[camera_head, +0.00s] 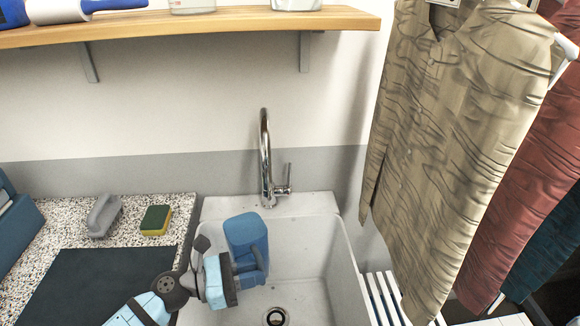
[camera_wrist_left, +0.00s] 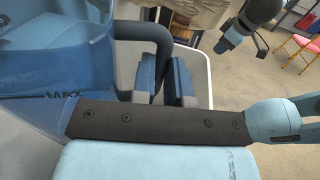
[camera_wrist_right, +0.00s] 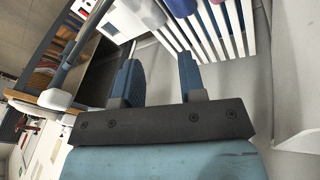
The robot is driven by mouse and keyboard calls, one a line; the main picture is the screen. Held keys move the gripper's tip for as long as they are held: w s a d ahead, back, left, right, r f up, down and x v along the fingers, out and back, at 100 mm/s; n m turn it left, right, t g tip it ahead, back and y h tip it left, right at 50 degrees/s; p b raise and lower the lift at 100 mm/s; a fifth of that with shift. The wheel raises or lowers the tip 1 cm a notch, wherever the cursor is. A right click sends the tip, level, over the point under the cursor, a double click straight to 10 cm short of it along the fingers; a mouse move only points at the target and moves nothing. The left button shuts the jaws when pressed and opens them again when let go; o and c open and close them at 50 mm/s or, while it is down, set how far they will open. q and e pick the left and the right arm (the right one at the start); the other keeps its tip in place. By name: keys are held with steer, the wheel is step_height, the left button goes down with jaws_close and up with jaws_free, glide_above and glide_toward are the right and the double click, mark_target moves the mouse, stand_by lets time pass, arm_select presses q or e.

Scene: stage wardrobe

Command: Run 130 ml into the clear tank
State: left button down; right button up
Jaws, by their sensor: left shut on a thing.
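The clear tank (camera_head: 245,236), a see-through blue jug with a handle, is in the upper left part of the white sink basin (camera_head: 318,262), slightly left of the tap. My left gripper (camera_head: 250,272) is shut on its handle. In the left wrist view the tank wall (camera_wrist_left: 60,60) shows a MAX mark beside the gripper (camera_wrist_left: 165,85). The water level cannot be read. The chrome tap (camera_head: 265,150) stands behind the sink, its side lever (camera_head: 288,181) on the right. No stream of water shows. My right gripper (camera_wrist_right: 160,82) is open and empty, seen only in the right wrist view.
The speckled counter left of the sink holds a grey brush (camera_head: 104,215), a sponge (camera_head: 156,219) and a dark mat (camera_head: 95,285). A wooden shelf (camera_head: 200,25) hangs above. Shirts (camera_head: 445,130) hang at the right, above a white slatted rack (camera_head: 383,296).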

steer(key=w+a+r+m+y, duration=0.1)
steer(key=a+r+m+y, duration=0.2)
steer(key=a+r, duration=0.45)
steer(key=w+a+r+m+y, duration=0.2)
steer(key=a+r+y, duration=0.15)
steer(key=a, duration=0.75)
steer(key=w+a+r+m+t, duration=0.1)
steer(key=w+a+r+t, duration=0.15)
steer(key=w+r, duration=0.55)
steer(key=w+a+r+m+t, duration=0.15)
steer(key=w+r+t, duration=0.25)
steer(key=w+r, duration=0.4)
steer(key=w+d+r+m+t+h, duration=0.15)
steer(key=w+r, duration=0.25)
steer(key=r, duration=0.4)
steer(key=w+d+r+m+t, duration=0.15)
steer(key=w+r, duration=0.25)
steer(key=r, duration=0.4)
steer(key=n+g+h, duration=0.2)
steer(key=n+g, duration=0.4)
steer(key=n, duration=0.7)
glide_above(290, 163)
steer(key=s, duration=0.2)
step_height(290, 163, down, 20)
steer(key=shift+s+f, duration=0.15)
steer(key=shift+f, duration=0.05)
steer(key=shift+x, duration=3.55)
